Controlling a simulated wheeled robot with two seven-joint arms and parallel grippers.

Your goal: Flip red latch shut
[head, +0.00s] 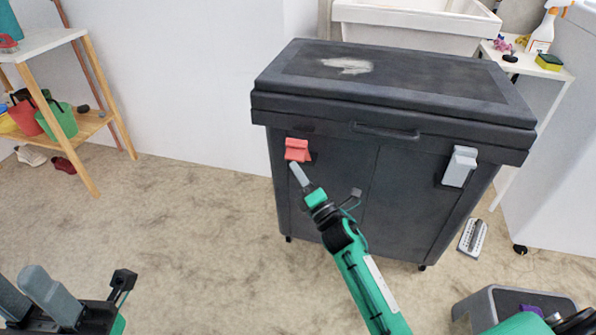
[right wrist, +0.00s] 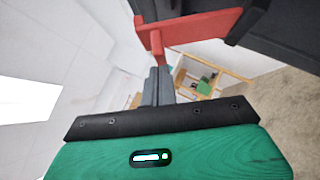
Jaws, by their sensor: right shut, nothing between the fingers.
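The red latch (head: 297,149) is on the upper left of the dark chest's front, below the lid. In the right wrist view the red latch (right wrist: 203,27) juts out from the dark surface, with a short crosspiece at its outer end. My right gripper (head: 295,166) is shut and empty, its fingertips just below the latch. In the right wrist view its fingers (right wrist: 158,78) point up towards the crosspiece; I cannot tell whether they touch it. My left gripper (head: 20,276) is at the lower left, far from the chest, with its fingers apart and empty.
The dark chest (head: 440,105) has its lid down. A grey latch (head: 460,166) is on its front right. A grey bin (head: 487,306) stands at the lower right and a wooden shelf (head: 92,124) at the left. The floor left of the chest is clear.

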